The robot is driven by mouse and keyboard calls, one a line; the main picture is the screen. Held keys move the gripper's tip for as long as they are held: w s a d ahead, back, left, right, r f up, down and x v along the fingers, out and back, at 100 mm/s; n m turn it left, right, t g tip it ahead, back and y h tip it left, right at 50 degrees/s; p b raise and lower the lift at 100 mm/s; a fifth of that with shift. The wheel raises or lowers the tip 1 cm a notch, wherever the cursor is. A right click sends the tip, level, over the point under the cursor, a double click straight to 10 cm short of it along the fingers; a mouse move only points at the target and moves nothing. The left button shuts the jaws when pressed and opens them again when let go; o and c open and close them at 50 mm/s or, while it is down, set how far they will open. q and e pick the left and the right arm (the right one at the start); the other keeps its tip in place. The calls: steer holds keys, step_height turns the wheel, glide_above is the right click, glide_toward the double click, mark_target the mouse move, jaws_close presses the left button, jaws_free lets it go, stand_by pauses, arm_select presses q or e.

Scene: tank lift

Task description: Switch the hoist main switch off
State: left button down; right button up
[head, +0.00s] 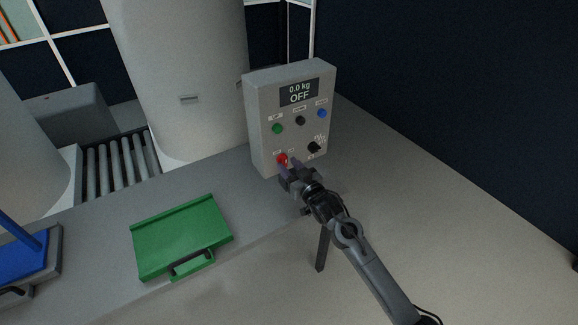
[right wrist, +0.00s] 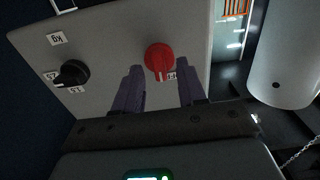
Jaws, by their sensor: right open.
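The hoist control box (head: 290,112) is a grey upright panel on the bench. Its screen (head: 299,93) reads 0.0 kg and OFF. The red rotary main switch (head: 282,159) is at the lower left of the panel. It also shows in the right wrist view (right wrist: 160,58). My right gripper (head: 287,169) is open in front of the red switch. In the right wrist view its two fingers (right wrist: 160,90) stand on either side below the knob, with a gap to it. My left gripper is not in view.
Green, black and blue buttons sit in the panel's upper row, with a black selector knob (head: 314,147) at lower right. A green case (head: 183,236) lies on the bench (head: 110,215). A blue object (head: 22,250) is at far left. Large white tanks (head: 185,70) and a roller conveyor (head: 116,164) stand behind.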

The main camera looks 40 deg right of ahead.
steer(key=s+a+p, duration=0.1)
steer(key=s, duration=0.9)
steer(key=shift+s+a, duration=0.15)
steer(key=s+a+f+n+g+y, duration=0.1)
steer(key=s+a+f+g+y, duration=0.3)
steer(key=s+a+f, duration=0.8)
steer(key=s+a+f+n+g+h, duration=0.1)
steer(key=s+a+g, duration=0.2)
steer(key=s+g, duration=0.35)
steer(key=s+a+n+g, duration=0.1)
steer(key=s+a+g, duration=0.25)
steer(key=s, duration=0.55)
step_height(320, 180, up, 35)
steer(key=p, duration=3.6)
steer(key=shift+d+r, duration=0.15)
steer(key=shift+r, duration=0.05)
